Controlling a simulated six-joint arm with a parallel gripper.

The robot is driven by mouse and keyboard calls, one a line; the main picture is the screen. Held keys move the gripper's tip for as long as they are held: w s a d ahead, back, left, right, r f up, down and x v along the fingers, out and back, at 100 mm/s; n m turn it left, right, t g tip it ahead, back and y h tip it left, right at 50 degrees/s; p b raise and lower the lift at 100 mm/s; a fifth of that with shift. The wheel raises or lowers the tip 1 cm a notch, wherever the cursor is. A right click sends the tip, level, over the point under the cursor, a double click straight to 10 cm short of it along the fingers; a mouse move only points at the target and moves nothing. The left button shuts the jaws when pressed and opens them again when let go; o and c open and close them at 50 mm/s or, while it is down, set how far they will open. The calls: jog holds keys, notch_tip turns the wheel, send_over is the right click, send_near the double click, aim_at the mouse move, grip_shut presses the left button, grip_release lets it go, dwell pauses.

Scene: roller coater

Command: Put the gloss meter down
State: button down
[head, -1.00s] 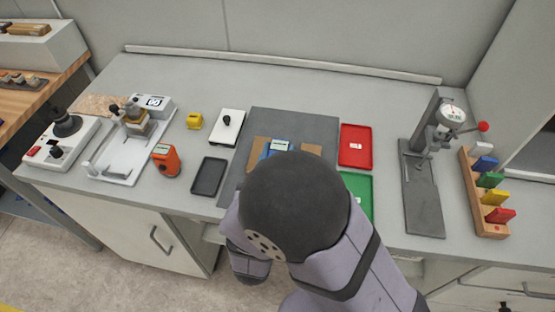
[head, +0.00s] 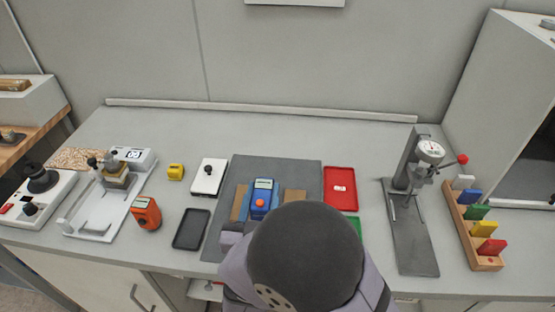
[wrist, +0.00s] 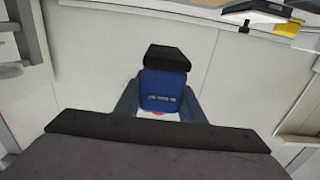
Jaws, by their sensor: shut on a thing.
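The gloss meter appears to be the blue device with a small display and an orange-red button (head: 262,196). In the head view it shows over the dark grey mat (head: 283,169), between two brown panels. In the wrist view the blue body with lettering and a black end (wrist: 161,88) sits between the fingers of my gripper (wrist: 159,103), which is shut on it.
Left of the mat are a black tray (head: 191,229), an orange device (head: 146,213) and a white block with a black knob (head: 208,177). To the right are a red tray (head: 340,188), a partly hidden green tray, a dial gauge stand (head: 411,230) and a wooden rack (head: 473,232).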

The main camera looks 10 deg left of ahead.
jog(key=shift+w+r, duration=0.1)
jog(key=shift+w, duration=0.2)
jog(key=shift+f, duration=5)
jog(key=shift+f, duration=0.15)
jog(key=c, duration=1.2)
grip_release()
jog(key=shift+o, duration=0.2)
jog(key=shift+s, duration=0.25)
jog(key=s+b, duration=0.2)
jog(key=s, duration=0.7)
jog(key=shift+s+b, duration=0.25)
jog(key=shift+b, duration=0.15)
jog(key=shift+s, duration=1.05)
